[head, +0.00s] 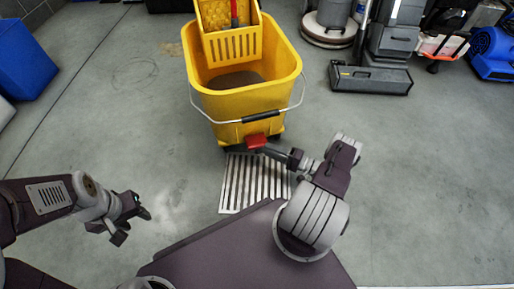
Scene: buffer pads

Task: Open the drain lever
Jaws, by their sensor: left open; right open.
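A yellow mop bucket (240,105) stands upright on the floor in the upper middle, with dark brown liquid inside. A red lever (257,140) sits low on its near side. My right gripper (272,149) is open with its fingertips at the right side of the red lever; I cannot tell whether they touch it. The gripper hides part of the area beside the lever. My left gripper (132,221) is open and empty above the floor at lower left, well away from the bucket.
A metal floor grate (243,184) lies just in front of the bucket, partly behind my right arm. A yellow wringer (230,40) and a wire handle with a black grip (262,117) are on the bucket. Floor machines (372,78) stand at upper right, and a blue bin (25,60) at upper left.

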